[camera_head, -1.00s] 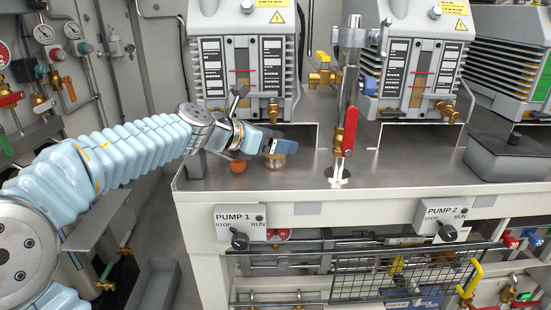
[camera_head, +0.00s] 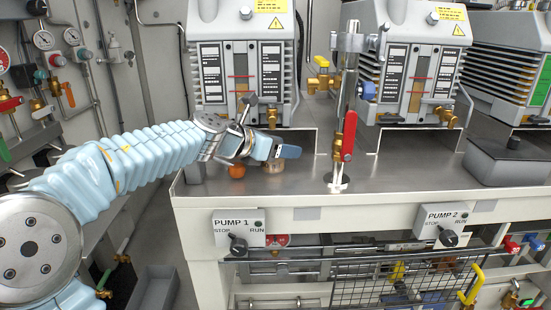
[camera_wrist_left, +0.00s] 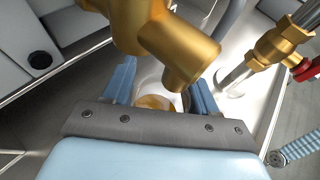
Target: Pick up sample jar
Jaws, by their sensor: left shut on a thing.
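The sample jar (camera_head: 274,166) is a small tan, amber-looking container low on the metal deck in front of the left pump. My left gripper (camera_head: 284,152) is at its upper part, with a blue finger across it. In the left wrist view the jar's amber top (camera_wrist_left: 155,102) shows between the two blue fingers of the gripper (camera_wrist_left: 163,92), which is shut on it. The jar's sides are mostly hidden by the gripper. I cannot tell whether its base touches the deck.
A brass fitting (camera_wrist_left: 180,45) looms close in the wrist view. A metal post with a red-handled valve (camera_head: 348,136) stands to the right. The deck's front edge is near, above the PUMP 1 switch (camera_head: 238,243).

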